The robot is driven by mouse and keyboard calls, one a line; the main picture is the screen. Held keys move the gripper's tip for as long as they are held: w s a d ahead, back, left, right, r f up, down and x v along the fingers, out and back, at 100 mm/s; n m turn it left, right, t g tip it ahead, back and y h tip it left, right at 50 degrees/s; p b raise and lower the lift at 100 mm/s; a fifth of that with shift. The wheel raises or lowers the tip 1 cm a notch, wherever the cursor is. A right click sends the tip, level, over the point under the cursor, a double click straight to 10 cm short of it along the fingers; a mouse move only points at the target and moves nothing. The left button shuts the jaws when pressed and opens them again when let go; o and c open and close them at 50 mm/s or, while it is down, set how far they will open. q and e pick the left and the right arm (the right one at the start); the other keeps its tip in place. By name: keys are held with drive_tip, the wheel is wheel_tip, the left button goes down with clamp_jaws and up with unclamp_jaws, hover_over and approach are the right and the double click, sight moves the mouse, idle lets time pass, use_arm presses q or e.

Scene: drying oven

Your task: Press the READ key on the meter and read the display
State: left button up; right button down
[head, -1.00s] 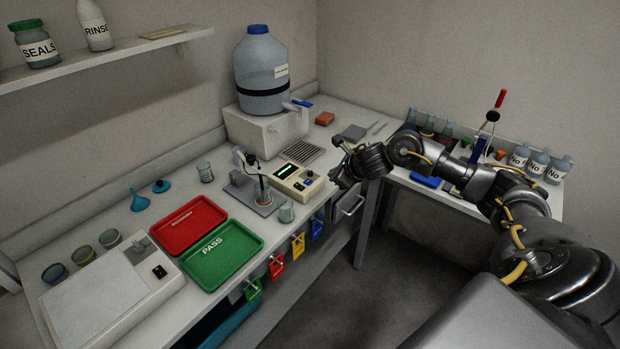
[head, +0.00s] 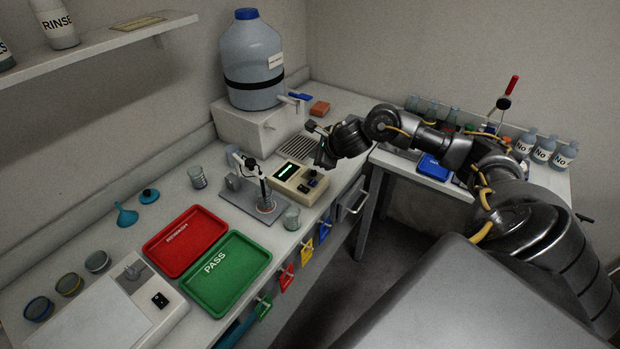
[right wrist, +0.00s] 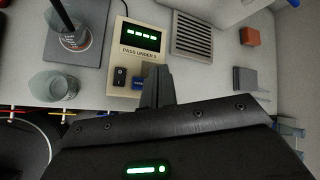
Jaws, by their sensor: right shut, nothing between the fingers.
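The cream meter (head: 302,181) stands on the bench, and its dark display (head: 286,172) is lit green. In the right wrist view the meter (right wrist: 123,52) reads "PASS UNDER 5", and its display (right wrist: 142,36) shows a row of green dash-like marks. Below it are a black switch (right wrist: 119,77) and a blue key (right wrist: 137,86), partly hidden by my finger; no key lettering is legible. My right gripper (head: 318,146) is shut and empty, just beyond the meter's right side. In the wrist view its fingertips (right wrist: 157,68) appear beside the blue key; contact cannot be told.
A probe stand (head: 238,184) with a beaker below the probe is left of the meter. A glass beaker (head: 291,218) stands near the bench edge. A grey vent grille (right wrist: 205,38) and a red-brown block (right wrist: 250,37) lie beyond the meter. Red (head: 166,262) and green (head: 205,296) trays lie left.

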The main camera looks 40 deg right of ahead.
sight(315, 184)
wheel_tip(315, 184, down, 9)
drive_tip(key=b, duration=0.6)
drive_tip(key=shift+w+d+r, duration=0.1)
drive_tip(key=shift+w+r, duration=0.05)
drive_tip(key=shift+r, duration=0.05)
use_arm(q)
wheel_tip(315, 184, down, 7)
drive_tip(key=w, duration=0.1)
drive_tip(key=shift+w+b, duration=0.25)
drive_tip(key=shift+b, duration=0.2)
use_arm(e)
drive_tip(key=shift+f, duration=0.25)
use_arm(q)
drive_tip(key=shift+w+f, duration=0.1)
use_arm(e)
drive_tip(key=shift+f, duration=0.1)
idle(0.5)
use_arm(q)
drive_tip(key=shift+f+b, duration=0.5)
drive_tip(key=shift+b, duration=0.1)
use_arm(e)
drive_tip(key=shift+f, duration=0.3)
